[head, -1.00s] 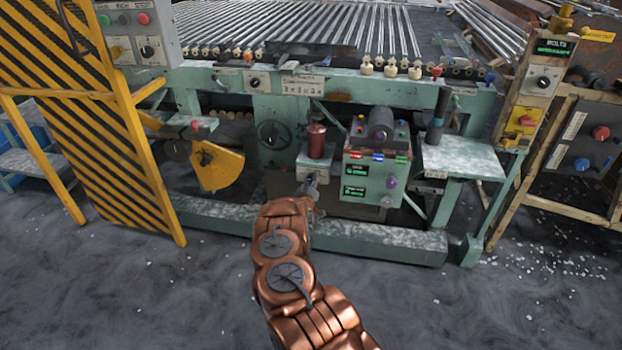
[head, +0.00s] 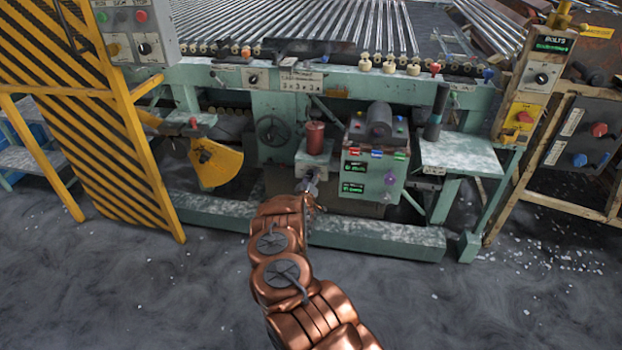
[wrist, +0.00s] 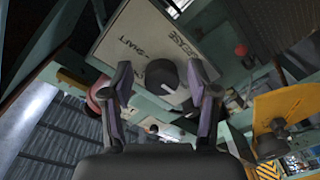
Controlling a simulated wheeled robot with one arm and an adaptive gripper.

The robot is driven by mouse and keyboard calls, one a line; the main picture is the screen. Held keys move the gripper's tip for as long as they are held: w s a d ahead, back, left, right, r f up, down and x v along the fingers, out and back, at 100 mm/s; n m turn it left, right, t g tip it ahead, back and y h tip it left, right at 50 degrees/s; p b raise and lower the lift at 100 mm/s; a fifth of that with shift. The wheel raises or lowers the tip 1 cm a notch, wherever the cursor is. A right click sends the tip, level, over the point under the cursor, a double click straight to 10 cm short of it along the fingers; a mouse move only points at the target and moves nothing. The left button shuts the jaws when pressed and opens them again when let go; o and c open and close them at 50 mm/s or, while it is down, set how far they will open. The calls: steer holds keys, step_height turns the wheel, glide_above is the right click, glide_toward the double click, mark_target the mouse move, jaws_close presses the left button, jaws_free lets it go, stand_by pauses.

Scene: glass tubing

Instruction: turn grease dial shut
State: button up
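The grease dial (wrist: 163,74) is a round dark knob with a light pointer mark. It sits on a pale panel (wrist: 150,42) lettered "GREASE" and "SHAFT" in the wrist view. My gripper (wrist: 160,72) is open, with one finger on each side of the dial. A gap shows on the left; the right finger is very near the dial, and I cannot tell whether it touches. In the head view my gripper (head: 311,187) is at the small panel below the red canister (head: 315,138). The dial is mostly hidden there.
A green control box (head: 374,165) with a purple knob (head: 390,178) stands close to the right of my gripper. A yellow guard (head: 216,162) is to the left. A low green beam (head: 375,238) runs across below.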

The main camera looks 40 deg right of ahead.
steer(key=shift+a, duration=0.1)
steer(key=shift+v, duration=1.1)
steer(key=v, duration=0.9)
steer(key=shift+s+a, duration=0.2)
steer(key=shift+s, duration=0.05)
